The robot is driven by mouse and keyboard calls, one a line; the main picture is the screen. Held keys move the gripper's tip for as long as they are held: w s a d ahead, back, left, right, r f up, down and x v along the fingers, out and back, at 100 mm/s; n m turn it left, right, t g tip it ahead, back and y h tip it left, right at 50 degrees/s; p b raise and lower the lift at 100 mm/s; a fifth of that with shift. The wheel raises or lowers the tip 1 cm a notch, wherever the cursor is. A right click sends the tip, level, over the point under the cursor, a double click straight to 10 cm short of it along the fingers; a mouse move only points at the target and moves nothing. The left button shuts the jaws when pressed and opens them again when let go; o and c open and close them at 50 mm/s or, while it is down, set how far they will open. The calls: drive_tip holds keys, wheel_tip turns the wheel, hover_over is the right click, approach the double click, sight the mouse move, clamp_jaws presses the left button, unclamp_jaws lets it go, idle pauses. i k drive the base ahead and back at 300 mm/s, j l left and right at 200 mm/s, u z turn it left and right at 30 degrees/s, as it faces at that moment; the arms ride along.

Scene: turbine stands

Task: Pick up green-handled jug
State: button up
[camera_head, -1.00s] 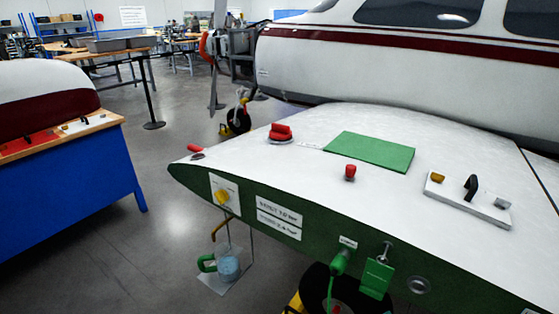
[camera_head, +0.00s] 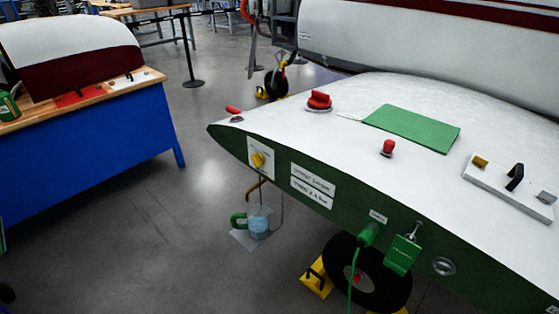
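The green-handled jug (camera_head: 259,224) is a clear container with bluish contents and a green handle on its left side. It stands on a small grey plate (camera_head: 243,240) under the wing's edge, below a bent brownish spout (camera_head: 255,187). A yellow knob (camera_head: 258,159) sits on a white panel above it. My gripper is not in view.
The white wing (camera_head: 340,110) with a green front face fills the right, carrying a green mat (camera_head: 411,135) and red knobs. A wheel (camera_head: 368,275) with yellow chocks (camera_head: 317,279) stands below. A blue workbench (camera_head: 90,170) is at left. Grey floor between is clear.

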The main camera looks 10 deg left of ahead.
sight(257, 215)
drive_tip(key=i+j+u, duration=0.35)
drive_tip(key=i+u, duration=0.75)
drive_tip(key=i+j, duration=0.05)
drive_tip(key=i, duration=0.05)
